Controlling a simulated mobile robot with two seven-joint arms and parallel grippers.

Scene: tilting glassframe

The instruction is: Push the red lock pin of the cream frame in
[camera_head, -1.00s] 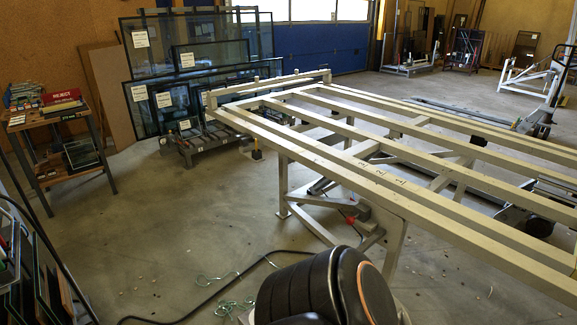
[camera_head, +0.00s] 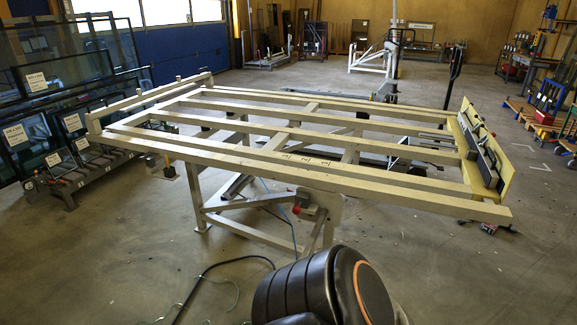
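The cream frame (camera_head: 330,181) is a large slatted table top on grey legs, spanning the middle of the head view. Its top looks roughly level. A small red part (camera_head: 296,209) shows below the near rail, beside a grey box at the near leg. It may be the red lock pin, but it is too small to tell how far it sticks out. Neither of my grippers is in view. A black rounded part of my own body with an orange ring is at the bottom centre.
Glass panes (camera_head: 40,135) stand on racks at the left. A yellow end plate with a black bar (camera_head: 485,150) is at the frame's right end. A dark cable (camera_head: 215,266) lies on the floor before the frame.

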